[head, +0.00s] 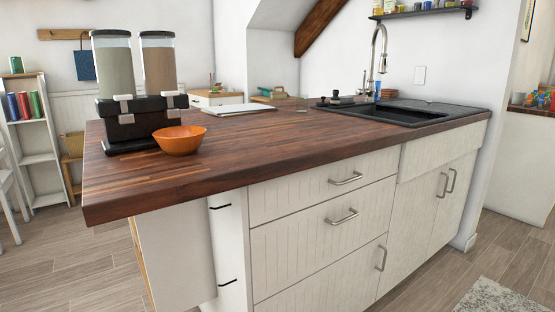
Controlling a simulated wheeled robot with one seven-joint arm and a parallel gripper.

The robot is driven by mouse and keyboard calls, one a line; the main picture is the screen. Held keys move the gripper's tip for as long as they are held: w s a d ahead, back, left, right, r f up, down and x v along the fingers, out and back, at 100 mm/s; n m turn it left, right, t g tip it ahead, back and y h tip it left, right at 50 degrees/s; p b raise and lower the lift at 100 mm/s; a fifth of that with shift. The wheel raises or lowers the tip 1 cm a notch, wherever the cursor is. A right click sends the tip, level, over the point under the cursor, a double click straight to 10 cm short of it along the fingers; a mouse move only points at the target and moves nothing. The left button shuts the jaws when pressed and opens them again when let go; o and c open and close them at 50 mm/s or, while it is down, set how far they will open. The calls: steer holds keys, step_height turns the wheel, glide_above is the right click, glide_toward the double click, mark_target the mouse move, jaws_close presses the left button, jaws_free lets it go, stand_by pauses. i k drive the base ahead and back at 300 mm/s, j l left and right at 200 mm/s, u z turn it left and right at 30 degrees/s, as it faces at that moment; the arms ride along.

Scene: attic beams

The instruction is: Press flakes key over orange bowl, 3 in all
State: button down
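An orange bowl (180,141) stands upright on the wooden counter, just in front of the right side of a black cereal dispenser (127,133). My gripper is not in view.
The counter (290,150) is clear in the middle and front, with its near left corner jutting out. A white board (239,109) lies behind the bowl. A black sink (410,113) with a tall tap is at the right. Drawers and doors with handles line the front.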

mark_target(169, 95)
steer(key=u, duration=1.25)
steer(key=i+l, duration=0.15)
steer(key=i, duration=0.25)
steer(key=i+l, duration=0.2)
steer(key=i, duration=0.15)
